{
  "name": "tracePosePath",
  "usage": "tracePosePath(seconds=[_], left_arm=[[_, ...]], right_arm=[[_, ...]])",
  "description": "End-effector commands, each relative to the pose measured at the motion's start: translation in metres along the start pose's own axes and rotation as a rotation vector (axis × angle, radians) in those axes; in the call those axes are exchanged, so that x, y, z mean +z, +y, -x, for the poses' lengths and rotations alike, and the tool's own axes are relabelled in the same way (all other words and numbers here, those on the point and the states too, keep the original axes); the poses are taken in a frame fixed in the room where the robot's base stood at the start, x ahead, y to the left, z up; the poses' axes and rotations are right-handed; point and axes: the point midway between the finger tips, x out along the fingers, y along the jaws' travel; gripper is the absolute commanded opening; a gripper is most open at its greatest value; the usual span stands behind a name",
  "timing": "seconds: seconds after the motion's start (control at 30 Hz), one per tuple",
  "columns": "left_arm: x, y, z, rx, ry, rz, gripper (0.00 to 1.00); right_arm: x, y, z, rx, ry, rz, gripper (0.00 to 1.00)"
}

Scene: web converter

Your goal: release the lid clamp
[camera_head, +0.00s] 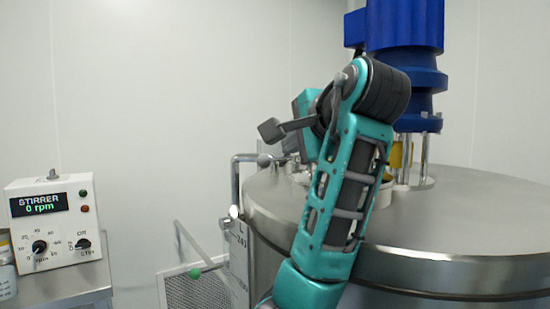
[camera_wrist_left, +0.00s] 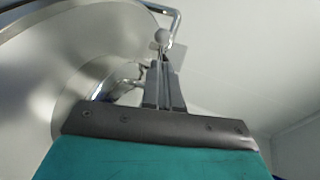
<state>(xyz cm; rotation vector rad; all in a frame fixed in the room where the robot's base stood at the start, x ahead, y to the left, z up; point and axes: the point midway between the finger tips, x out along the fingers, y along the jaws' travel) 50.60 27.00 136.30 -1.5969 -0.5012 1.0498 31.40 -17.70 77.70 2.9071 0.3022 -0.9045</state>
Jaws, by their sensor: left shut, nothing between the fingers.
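A grey ball knob (camera_head: 264,160), apparently the end of the lid clamp's lever, shows at the left rim of the steel tank lid (camera_head: 470,215). In the left wrist view the knob (camera_wrist_left: 161,37) is right at the tips of my left gripper (camera_wrist_left: 163,65); I cannot tell whether they touch. The gripper's fingers are shut together with nothing between them. In the head view my left arm hides most of the hand and the clamp's body. Shiny metal parts (camera_wrist_left: 128,80) show left of the fingers in the wrist view. My right gripper is out of view.
A bent steel pipe (camera_head: 236,180) rises at the tank's left side, close to the knob. A blue stirrer motor (camera_head: 405,30) stands over the lid. A stirrer control box (camera_head: 52,222) sits on a bench at left.

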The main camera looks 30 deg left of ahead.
Motion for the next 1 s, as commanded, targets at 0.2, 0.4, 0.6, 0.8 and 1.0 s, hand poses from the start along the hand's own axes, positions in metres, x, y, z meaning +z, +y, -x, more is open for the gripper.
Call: tracePosePath(seconds=[0.2, 0.4, 0.6, 0.8, 1.0], left_arm=[[0.0, 0.0, -0.008, -0.001, -0.002, 0.0, 0.0], [0.001, -0.001, -0.036, -0.003, -0.007, -0.001, 0.0], [0.001, -0.001, -0.064, -0.005, -0.006, -0.001, 0.0], [0.001, -0.001, -0.087, -0.002, -0.005, -0.001, 0.0], [0.0, 0.0, -0.099, 0.0, -0.002, -0.001, 0.0]], right_arm=[[0.001, 0.0, 0.0, 0.0, -0.003, 0.0, 0.39], [0.001, 0.0, 0.001, 0.0, -0.003, 0.0, 0.39], [0.001, 0.0, 0.0, 0.0, -0.002, 0.0, 0.39], [-0.001, 0.0, 0.0, 0.0, -0.001, 0.001, 0.39], [-0.002, 0.001, 0.0, 0.001, 0.002, 0.001, 0.39]])
